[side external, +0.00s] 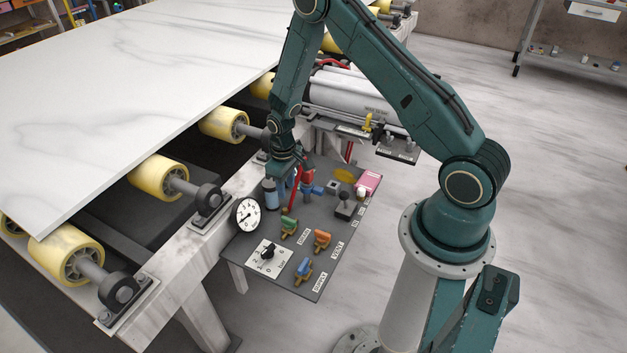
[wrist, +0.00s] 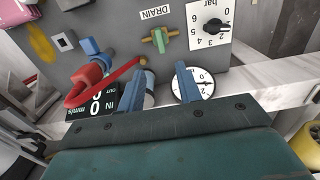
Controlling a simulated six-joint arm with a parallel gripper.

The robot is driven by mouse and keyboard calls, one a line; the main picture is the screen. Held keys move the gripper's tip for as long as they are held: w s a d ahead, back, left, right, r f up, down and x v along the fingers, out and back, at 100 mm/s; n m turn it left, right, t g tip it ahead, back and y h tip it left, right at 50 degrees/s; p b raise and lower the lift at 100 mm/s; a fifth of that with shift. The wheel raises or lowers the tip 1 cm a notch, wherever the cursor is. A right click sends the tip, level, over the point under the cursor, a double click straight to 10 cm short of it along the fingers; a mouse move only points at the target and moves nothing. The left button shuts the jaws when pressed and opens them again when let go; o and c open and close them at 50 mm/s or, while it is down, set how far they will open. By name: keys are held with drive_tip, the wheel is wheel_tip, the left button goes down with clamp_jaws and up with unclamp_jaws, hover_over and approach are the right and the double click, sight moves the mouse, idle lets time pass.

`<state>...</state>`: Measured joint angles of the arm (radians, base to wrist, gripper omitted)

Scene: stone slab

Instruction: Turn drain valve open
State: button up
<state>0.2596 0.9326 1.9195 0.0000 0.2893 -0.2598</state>
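The drain valve (wrist: 159,40) has a green handle on a brass body beside a DRAIN label (wrist: 155,12) in the wrist view. Its handle looks crosswise to the brass body. In the side view the green handle (side external: 289,223) stands on the grey panel, in front of and below my gripper (side external: 286,172). In the wrist view my gripper (wrist: 147,76) shows two blue fingers spread apart with no valve between them. The drain valve is beyond the fingertips, apart from them. In the side view the fingertips are hard to separate from the parts behind.
A red lever valve (wrist: 90,80), a digital display (wrist: 97,103) and a round gauge (wrist: 193,86) are close to my fingers. A pressure dial (side external: 268,254), an orange valve (side external: 322,239) and a blue valve (side external: 303,268) share the panel (side external: 245,247). Rollers and a slab (side external: 130,70) lie left.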

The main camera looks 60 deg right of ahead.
sight(289, 219)
drive_tip(key=shift+f, duration=0.15)
drive_tip(key=shift+f, duration=6.7)
clamp_jaws()
